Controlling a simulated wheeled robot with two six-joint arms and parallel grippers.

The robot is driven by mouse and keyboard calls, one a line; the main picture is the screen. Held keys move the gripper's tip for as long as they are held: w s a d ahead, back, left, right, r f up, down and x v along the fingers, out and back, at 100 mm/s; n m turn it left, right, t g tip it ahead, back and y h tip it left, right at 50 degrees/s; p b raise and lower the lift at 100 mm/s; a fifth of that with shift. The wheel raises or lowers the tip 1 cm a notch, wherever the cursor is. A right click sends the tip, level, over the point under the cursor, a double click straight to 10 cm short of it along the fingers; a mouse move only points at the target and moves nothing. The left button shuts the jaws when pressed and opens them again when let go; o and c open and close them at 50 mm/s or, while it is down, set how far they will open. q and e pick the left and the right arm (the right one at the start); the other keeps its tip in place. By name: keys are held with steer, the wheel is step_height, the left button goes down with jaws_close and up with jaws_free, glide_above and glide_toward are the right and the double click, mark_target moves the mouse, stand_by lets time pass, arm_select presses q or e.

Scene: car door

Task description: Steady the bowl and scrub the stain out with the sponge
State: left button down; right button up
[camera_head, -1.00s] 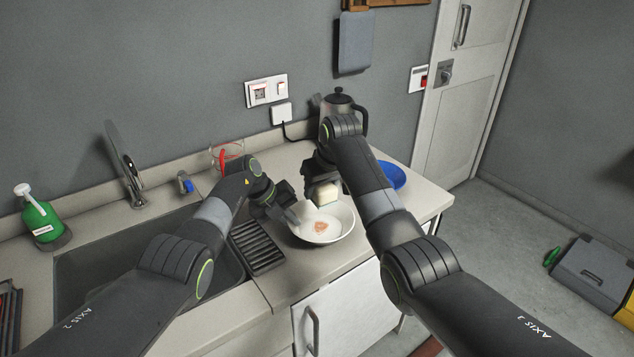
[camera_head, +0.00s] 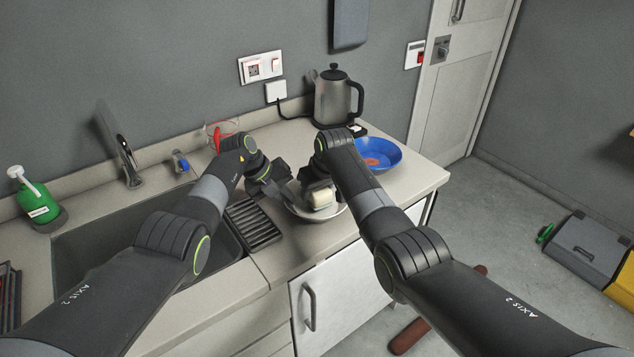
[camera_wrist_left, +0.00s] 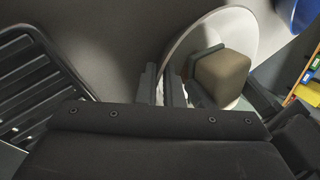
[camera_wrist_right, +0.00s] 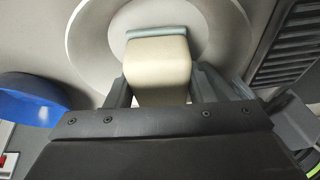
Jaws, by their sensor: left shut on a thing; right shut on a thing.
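The white bowl (camera_head: 299,213) stands on the counter beside the ribbed drainer; it also shows in both wrist views (camera_wrist_left: 247,30) (camera_wrist_right: 90,45). My left gripper (camera_wrist_left: 163,85) is shut on the bowl's near-left rim, one finger on each side of the wall; in the head view it is at the bowl's left (camera_head: 284,190). My right gripper (camera_head: 319,186) is shut on the cream sponge (camera_head: 320,199), which has a grey-green layer on its far face (camera_wrist_right: 157,70). The sponge is down inside the bowl; whether it touches the floor is unclear. No stain shows in the white bowl.
A blue bowl (camera_head: 390,151) with a reddish patch inside stands behind my right arm. A kettle (camera_head: 333,97) is at the back. The sink (camera_head: 80,240), tap (camera_head: 125,150) and green soap bottle (camera_head: 38,207) are at the left. The counter's right end is clear.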

steer(key=shift+f, duration=0.35)
steer(key=shift+f, duration=0.65)
stand_by(0.8)
steer(key=shift+w+d, duration=0.2)
steer(key=shift+d, duration=0.2)
steer(key=shift+a, duration=0.1)
steer(key=shift+s+a, duration=0.45)
steer(key=shift+a, duration=0.25)
steer(key=shift+w+d, duration=0.1)
